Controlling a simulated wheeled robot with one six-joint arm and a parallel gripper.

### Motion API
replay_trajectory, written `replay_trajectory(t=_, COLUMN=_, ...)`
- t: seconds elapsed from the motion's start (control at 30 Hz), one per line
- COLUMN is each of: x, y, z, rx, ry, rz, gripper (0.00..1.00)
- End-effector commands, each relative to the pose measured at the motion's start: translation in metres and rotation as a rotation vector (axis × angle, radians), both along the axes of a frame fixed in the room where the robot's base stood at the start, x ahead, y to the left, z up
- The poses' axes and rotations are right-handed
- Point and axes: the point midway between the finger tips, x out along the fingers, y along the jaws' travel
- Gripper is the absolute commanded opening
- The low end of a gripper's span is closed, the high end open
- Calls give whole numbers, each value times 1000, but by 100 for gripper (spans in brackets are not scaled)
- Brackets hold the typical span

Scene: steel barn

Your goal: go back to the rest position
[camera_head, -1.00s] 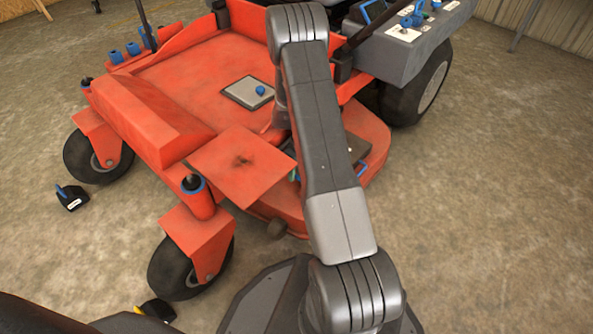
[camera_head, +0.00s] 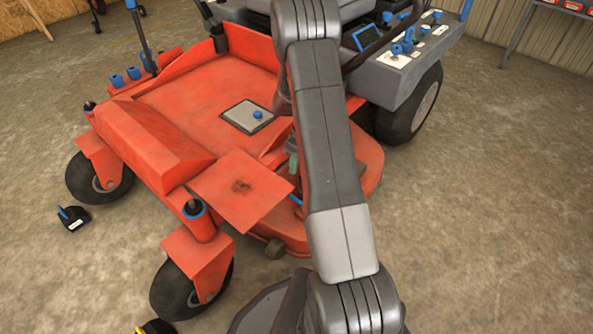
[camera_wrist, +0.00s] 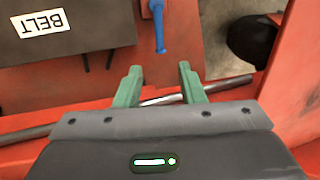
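My gripper (camera_wrist: 157,80) shows in the wrist view as two green fingers standing apart with nothing held between them. A metal rod (camera_wrist: 220,86) runs across behind the fingers, and I cannot tell how far off it is. A blue handle (camera_wrist: 159,30) lies just past the fingertips, and a dark box (camera_wrist: 95,25) labelled BELT is at upper left. In the head view my arm reaches over the red mower (camera_head: 190,90). Part of my gripper seems to show as a green piece beside the arm, over the mower deck; the rest is hidden.
A grey console (camera_head: 400,60) with blue knobs stands at the mower's right, close to my arm. A small black block (camera_head: 74,218) with a blue lever lies on the floor at left. The concrete floor at right (camera_head: 490,190) is clear.

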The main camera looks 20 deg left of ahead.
Motion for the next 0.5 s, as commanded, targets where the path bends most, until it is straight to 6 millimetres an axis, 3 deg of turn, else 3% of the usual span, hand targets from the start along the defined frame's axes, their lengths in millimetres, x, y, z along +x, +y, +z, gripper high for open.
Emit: replay_trajectory(t=0.5, x=1, y=0, z=2, rx=0, ry=0, rz=0, gripper=36)
